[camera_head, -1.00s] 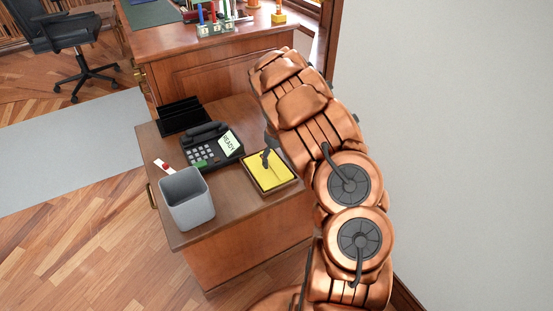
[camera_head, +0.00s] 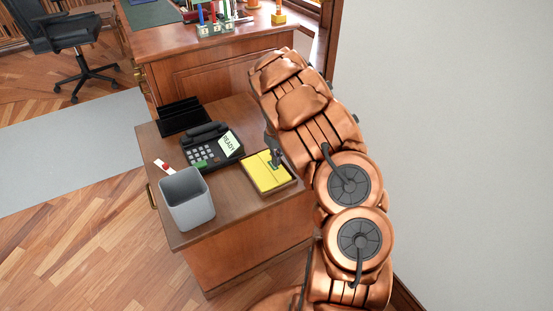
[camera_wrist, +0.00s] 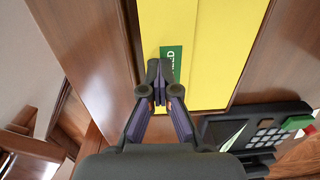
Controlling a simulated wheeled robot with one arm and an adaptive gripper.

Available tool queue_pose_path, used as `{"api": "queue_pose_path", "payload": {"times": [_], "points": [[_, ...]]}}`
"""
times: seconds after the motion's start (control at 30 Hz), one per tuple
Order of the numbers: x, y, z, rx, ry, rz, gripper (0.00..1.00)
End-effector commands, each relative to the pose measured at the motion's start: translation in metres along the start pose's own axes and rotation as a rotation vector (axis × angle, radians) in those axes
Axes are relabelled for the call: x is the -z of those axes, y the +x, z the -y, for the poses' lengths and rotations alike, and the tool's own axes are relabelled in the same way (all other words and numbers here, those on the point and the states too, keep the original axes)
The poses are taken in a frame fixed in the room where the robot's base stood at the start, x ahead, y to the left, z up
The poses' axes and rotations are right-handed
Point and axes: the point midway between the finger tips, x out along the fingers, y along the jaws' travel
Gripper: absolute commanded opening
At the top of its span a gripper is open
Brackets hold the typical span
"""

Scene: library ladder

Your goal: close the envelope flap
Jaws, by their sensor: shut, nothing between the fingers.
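The yellow envelope (camera_head: 262,175) lies flat in a shallow wooden tray (camera_head: 271,191) on a small wooden cabinet. In the wrist view, the envelope (camera_wrist: 215,45) fills the upper middle, with a straight crease or flap edge running along it. A green label (camera_wrist: 172,62) with white letters, partly hidden by my fingers, shows on the yellow surface. The flap looks flat against the envelope, though its far part is hard to see. My gripper (camera_wrist: 160,76) is shut and empty, its tips over the label's edge; I cannot tell whether they touch. It also shows in the head view (camera_head: 276,158).
A black desk phone (camera_head: 211,147) with a lit READY screen stands left of the tray. A grey bin (camera_head: 187,199), a black file holder (camera_head: 184,116) and a red-and-white item (camera_head: 164,167) share the cabinet top. A white wall (camera_head: 450,130) rises on the right.

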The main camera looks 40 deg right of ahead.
Motion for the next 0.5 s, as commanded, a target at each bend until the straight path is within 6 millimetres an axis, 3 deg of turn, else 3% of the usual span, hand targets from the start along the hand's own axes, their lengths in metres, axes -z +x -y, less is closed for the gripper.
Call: {"api": "queue_pose_path", "payload": {"times": [0.27,0.5], "points": [[0.0000,-0.0004,-0.0008,-0.001,0.001,-0.001,0.00],[-0.0002,-0.0003,-0.0010,-0.001,0.001,0.000,0.25]]}}
